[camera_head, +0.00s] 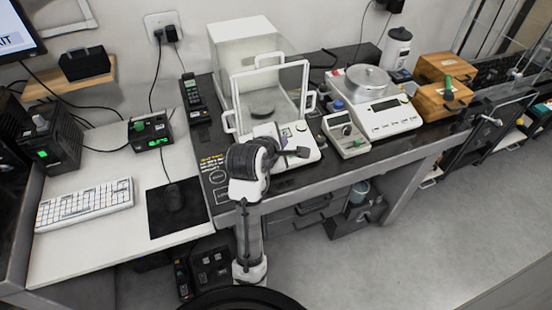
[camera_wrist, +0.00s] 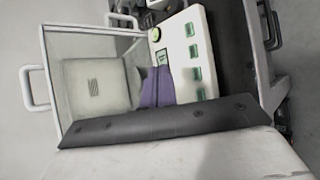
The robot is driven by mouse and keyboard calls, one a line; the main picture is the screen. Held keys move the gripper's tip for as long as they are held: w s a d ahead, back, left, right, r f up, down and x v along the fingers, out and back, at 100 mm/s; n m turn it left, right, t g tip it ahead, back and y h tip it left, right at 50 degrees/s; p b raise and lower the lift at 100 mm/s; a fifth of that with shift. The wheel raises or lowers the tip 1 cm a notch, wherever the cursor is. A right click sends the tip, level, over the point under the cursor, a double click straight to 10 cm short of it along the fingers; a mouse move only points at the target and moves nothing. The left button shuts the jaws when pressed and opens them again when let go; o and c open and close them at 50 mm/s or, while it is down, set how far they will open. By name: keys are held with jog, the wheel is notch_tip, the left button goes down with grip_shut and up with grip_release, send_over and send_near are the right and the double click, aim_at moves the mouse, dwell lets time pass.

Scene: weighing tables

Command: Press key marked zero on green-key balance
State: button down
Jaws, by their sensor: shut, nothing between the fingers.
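The green-key balance is the white one with a glass draft shield (camera_head: 239,102). Its front panel (camera_wrist: 178,40) shows in the wrist view with a column of green keys (camera_wrist: 193,52) and a small display (camera_wrist: 163,57). The markings on the keys are too small to read, so I cannot tell which is zero. My gripper (camera_head: 303,152) is shut and empty, over the front of this balance in the head view. In the wrist view its purplish fingers (camera_wrist: 157,84) lie in front of the panel, left of the keys. Contact cannot be judged. My arm hides part of the panel in the head view.
A small white instrument (camera_head: 346,134) and a larger white balance (camera_head: 391,119) stand to the right. Wooden boxes (camera_head: 440,101) are farther right. A keyboard (camera_head: 86,203) and mouse pad (camera_head: 178,208) lie on the left table. The glass shield's frame and handles stand close to my gripper.

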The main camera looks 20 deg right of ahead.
jog(key=shift+f, duration=0.15)
jog(key=shift+w+a+f+b, duration=0.1)
jog(key=shift+w+f+b, duration=0.35)
jog(key=shift+f+b, duration=0.8)
jog(key=shift+w+d+f+b, duration=0.1)
jog(key=shift+w+f+b, duration=0.3)
jog(key=shift+f+b, duration=0.85)
jog(key=shift+w+a+f+b, duration=0.1)
jog(key=shift+w+f+b, duration=0.35)
jog(key=shift+f+b, duration=0.8)
jog(key=shift+f+p, duration=0.4)
jog(key=shift+p, duration=0.1)
jog(key=shift+w+f, duration=0.15)
jog(key=shift+f, duration=0.15)
jog(key=shift+w+f, duration=0.1)
jog(key=shift+f, duration=0.25)
jog(key=shift+r+p, duration=0.1)
jog(key=shift+p, duration=0.2)
jog(key=shift+s+r+p, duration=0.25)
jog(key=shift+r+p, duration=0.4)
jog(key=shift+p, duration=0.4)
